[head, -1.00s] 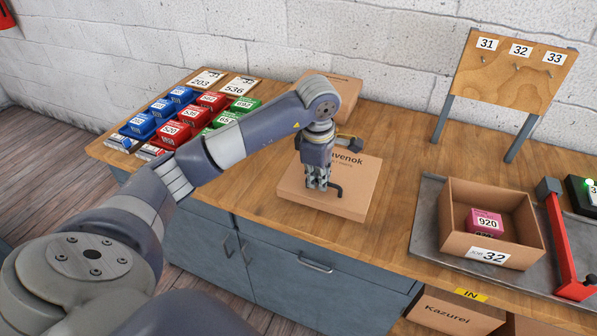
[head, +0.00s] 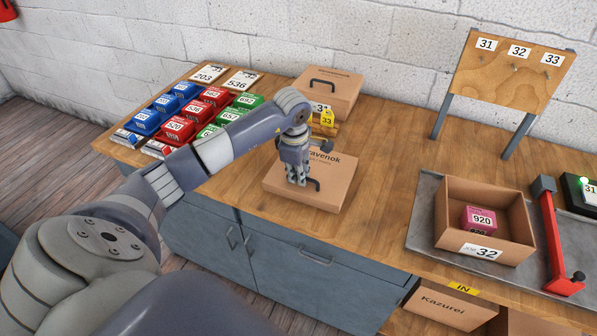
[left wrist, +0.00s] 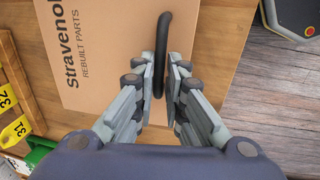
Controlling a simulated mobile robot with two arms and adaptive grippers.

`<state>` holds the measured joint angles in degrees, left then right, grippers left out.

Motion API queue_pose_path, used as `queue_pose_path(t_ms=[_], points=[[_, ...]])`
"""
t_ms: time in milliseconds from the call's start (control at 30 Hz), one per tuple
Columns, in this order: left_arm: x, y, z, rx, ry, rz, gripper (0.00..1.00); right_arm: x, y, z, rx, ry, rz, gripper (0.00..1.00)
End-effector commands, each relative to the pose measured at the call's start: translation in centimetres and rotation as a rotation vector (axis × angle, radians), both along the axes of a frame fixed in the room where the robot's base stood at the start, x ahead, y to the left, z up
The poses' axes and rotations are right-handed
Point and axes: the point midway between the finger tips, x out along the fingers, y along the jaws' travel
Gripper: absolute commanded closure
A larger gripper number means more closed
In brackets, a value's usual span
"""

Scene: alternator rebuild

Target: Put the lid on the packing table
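The lid (head: 322,200) is a flat tan cardboard piece with a black bar handle and printed "Stravenok Rebuilt Parts". It is at the middle of the wooden table (head: 385,150), close to its front edge. Any small gap under it cannot be made out. My left gripper (head: 297,182) points down at the handle. In the left wrist view the fingers (left wrist: 159,80) sit close on both sides of the handle, and the lid (left wrist: 110,50) fills the upper left. The fingers appear shut on the handle. My right gripper is not in view.
Blue, red and green bins stand left. An open box marked 32 (head: 510,250) holds a pink 920 pack on a grey mat, beside a red lever (head: 556,240). Table between is clear.

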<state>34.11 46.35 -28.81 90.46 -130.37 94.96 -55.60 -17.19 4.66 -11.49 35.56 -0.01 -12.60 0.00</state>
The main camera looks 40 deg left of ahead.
Motion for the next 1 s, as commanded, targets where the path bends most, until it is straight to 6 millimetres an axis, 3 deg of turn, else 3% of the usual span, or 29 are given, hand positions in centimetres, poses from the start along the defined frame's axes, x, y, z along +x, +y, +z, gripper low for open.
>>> queue_pose_path(t_ms=[467,1000], points=[[0.0,0.0,0.6,0.001,-0.004,0.0,0.71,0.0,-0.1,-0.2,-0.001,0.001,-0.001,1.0],[-1.4,-0.4,10.4,0.001,-0.003,0.0,0.71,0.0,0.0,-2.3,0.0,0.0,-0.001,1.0]])
